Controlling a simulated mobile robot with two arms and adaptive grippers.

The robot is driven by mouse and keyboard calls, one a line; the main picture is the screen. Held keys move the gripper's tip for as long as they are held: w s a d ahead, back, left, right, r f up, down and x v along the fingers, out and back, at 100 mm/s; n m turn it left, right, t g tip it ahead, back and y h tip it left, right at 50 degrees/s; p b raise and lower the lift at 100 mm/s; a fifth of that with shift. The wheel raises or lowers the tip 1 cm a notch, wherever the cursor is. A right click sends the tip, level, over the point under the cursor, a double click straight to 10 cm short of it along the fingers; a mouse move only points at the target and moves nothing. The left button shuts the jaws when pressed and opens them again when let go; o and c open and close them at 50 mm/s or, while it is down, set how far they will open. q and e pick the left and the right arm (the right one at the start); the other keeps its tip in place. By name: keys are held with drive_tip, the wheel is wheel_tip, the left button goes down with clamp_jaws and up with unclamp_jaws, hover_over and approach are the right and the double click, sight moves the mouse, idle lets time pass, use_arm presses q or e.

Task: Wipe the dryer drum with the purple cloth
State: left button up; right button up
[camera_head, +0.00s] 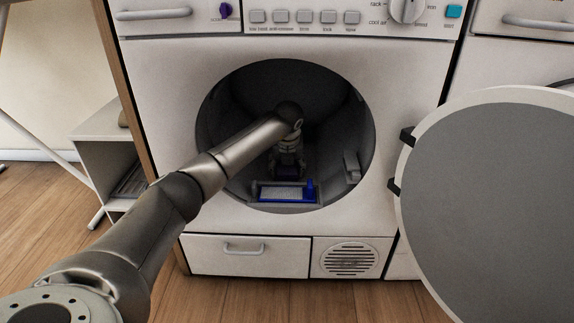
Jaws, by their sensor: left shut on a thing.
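The dryer (160,110) stands in front of me with its round drum (285,85) open. My left arm reaches in from the left through the opening. My left gripper (287,174) is inside the drum, low near the front, pointing down. It is shut on a small dark purple-blue thing, which I take to be the purple cloth; it is mostly hidden and hard to make out. Just below the gripper, at the front lip of the drum, is a blue-edged light filter panel (280,194). My right gripper is not in view.
The round dryer door (490,205) is swung open to the right. A control panel with buttons and a knob (405,10) is above the opening. A drawer (246,262) and a round vent (348,260) are below. A small white shelf (105,150) stands at the left.

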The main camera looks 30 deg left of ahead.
use_arm(q)
drive_tip(key=shift+f+p, duration=0.35)
drive_tip(key=shift+p, duration=0.6)
idle(1.6)
